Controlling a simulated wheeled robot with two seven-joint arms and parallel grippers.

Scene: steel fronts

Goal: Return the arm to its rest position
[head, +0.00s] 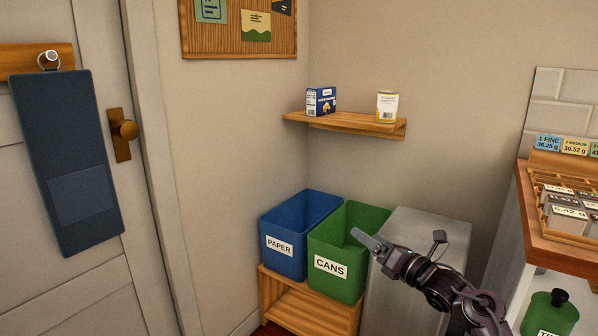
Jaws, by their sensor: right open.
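My right arm (440,285) comes in from the bottom right and reaches up and left. Its gripper (365,239) is in front of the green bin marked CANS (333,275), near that bin's upper right side in the picture. One grey finger shows clearly. The gripper is open, and I see nothing held in it. I cannot tell how far it is from the bin. My left gripper is not in view.
A blue bin marked PAPER (283,252) stands beside the green one on a wooden stand (300,310). A grey cabinet (425,226) stands behind my arm. A wooden shelf (350,123) holds a blue box (322,101) and a can (387,106). A counter (530,205) is at right.

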